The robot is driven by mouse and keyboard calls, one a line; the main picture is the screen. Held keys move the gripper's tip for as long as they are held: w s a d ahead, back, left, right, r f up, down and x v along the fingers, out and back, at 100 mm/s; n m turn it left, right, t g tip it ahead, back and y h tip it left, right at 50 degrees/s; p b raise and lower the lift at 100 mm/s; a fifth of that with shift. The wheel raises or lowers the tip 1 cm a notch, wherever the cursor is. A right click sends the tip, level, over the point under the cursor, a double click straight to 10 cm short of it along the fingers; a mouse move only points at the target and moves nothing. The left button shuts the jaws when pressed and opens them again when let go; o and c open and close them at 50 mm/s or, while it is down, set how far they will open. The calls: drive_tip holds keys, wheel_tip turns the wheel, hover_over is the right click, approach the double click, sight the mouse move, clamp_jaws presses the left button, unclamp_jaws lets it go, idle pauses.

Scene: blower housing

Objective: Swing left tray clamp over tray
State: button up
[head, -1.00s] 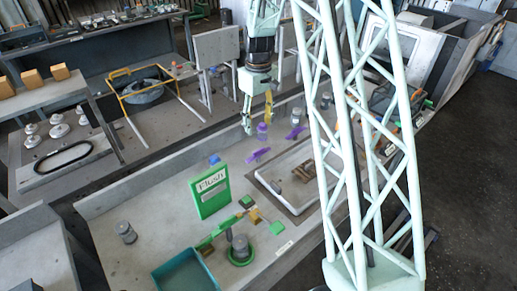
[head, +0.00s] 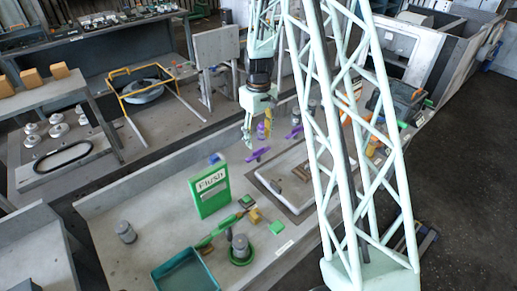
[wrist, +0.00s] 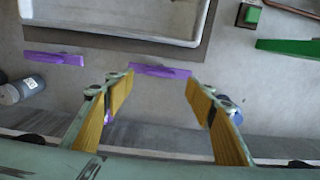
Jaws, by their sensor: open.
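Two purple clamp bars show beside the shallow white-rimmed tray (head: 262,184). The left one (head: 258,154) lies near the tray's corner, and the other (head: 294,132) is farther right. My gripper (head: 257,136) hangs open and empty just behind the left clamp in the head view. In the wrist view, the left clamp (wrist: 160,71) lies crosswise just beyond the gap between my yellow-padded fingertips (wrist: 160,82), with no clear contact. The other clamp (wrist: 54,58) is at the left there. The tray (wrist: 115,34) is above both bars, which look clear of its rim.
A green sign (head: 210,191) stands left of the tray. A green bar (wrist: 290,47) and green block (head: 278,227) are near the tray. A teal bin (head: 186,272) is at the front. The bench around the left clamp looks clear.

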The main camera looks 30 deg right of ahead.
sight(259, 149)
drive_tip(key=shift+f, duration=3.05)
drive_tip(key=c, duration=1.2)
drive_tip(key=shift+o, duration=0.2)
